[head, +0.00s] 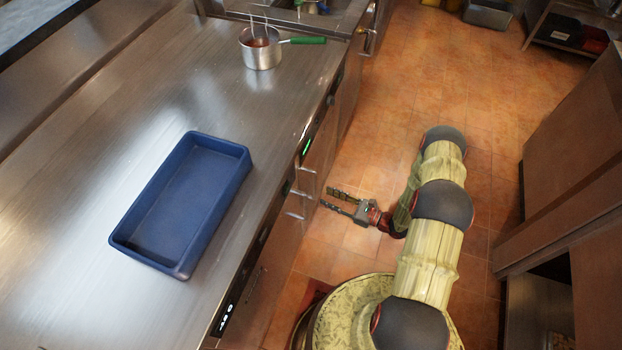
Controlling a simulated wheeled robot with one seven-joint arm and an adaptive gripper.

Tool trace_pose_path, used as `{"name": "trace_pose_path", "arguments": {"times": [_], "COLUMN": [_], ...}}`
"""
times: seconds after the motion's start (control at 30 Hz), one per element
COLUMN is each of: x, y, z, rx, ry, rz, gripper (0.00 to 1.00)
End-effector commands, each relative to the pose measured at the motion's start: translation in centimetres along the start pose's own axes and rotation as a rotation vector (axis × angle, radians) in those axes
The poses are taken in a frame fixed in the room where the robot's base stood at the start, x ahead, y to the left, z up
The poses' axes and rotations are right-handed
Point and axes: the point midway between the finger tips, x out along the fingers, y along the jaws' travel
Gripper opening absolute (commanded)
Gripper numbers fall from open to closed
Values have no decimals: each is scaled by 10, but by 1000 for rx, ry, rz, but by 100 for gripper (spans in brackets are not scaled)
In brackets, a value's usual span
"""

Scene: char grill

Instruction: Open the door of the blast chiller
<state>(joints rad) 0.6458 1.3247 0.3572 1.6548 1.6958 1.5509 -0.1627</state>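Under the steel counter, a row of steel fronts faces the aisle on the right. One front has a panel with a green light (307,146), and another has a dark display with white marks (222,318). I cannot tell for certain which front is the blast chiller. Shiny handle-like metal parts (305,183) stick out below the counter edge. My gripper (325,196) is open and empty, its two dark fingers pointing left at these parts, close to them. I cannot tell whether it touches them. The fronts are seen steeply from above, and no door stands visibly open.
A blue tray (180,205) and a steel saucepan with a green handle (262,54) stand on the counter (90,150).

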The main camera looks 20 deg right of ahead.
Motion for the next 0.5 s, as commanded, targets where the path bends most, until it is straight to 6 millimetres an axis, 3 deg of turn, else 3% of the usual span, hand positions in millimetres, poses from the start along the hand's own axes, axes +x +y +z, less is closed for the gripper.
{"name": "trace_pose_path", "arguments": {"times": [0.1,0.23,0.5], "x": [0,8,48], "y": [-17,-18,-18], "z": [9,12,13], "rx": [-17,-31,-31], "ry": [-33,-47,-45], "rz": [-62,-61,-56], "gripper": [31,31,31]}}
